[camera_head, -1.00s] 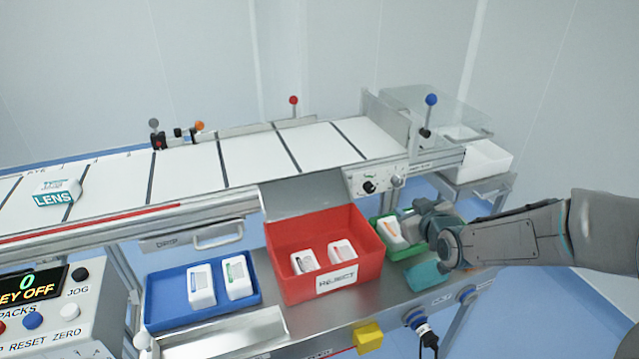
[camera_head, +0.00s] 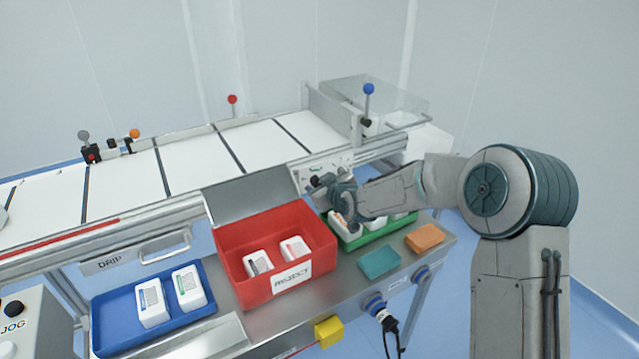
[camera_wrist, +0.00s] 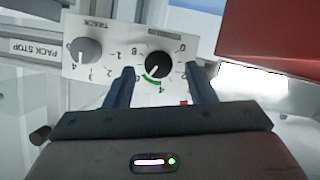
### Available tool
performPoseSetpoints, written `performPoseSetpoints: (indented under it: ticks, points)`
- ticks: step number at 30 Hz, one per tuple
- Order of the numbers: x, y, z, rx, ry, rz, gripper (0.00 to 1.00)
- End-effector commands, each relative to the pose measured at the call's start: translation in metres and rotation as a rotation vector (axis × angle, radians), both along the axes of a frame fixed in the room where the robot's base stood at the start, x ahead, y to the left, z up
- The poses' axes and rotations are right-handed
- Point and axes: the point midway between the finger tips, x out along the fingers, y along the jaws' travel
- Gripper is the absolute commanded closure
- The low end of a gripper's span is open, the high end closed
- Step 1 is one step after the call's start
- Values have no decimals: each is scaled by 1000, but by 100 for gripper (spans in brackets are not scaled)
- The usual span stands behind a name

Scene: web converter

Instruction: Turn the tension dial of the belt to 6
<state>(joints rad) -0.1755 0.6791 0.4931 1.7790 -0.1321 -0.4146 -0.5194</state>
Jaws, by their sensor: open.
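The tension dial (camera_wrist: 158,65) is a black round knob with a white mark, on a white panel. The panel appears upside down in the wrist view, with a number scale and a green arc by the 4. The white mark seems to point to the lower left; its exact reading is too small to tell. My gripper (camera_wrist: 161,76) is open, one finger on each side of the dial; I cannot tell whether they touch it. In the head view my gripper (camera_head: 327,188) is at the panel (camera_head: 341,161) under the belt (camera_head: 190,158), largely hiding the dial.
A grey second dial (camera_wrist: 86,50) sits beside it on the panel. A red reject bin (camera_head: 240,265) stands close to my gripper. A green tray (camera_head: 375,233), teal block (camera_head: 380,262) and orange block (camera_head: 425,237) lie below my arm. A blue tray (camera_head: 115,330) is at left.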

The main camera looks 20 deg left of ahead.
Motion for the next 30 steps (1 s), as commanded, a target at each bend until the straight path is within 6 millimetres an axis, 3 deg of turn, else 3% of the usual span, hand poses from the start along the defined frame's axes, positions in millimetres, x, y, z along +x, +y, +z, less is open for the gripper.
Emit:
performPoseSetpoints:
  ticks: [6,17,22,30]
  points:
    - [14,11,-8,-1,1,-2,50]
    - [16,13,-8,0,0,-2,50]
    - [16,13,-8,0,0,-2,95]
    - [17,11,-10,38,44,-5,95]
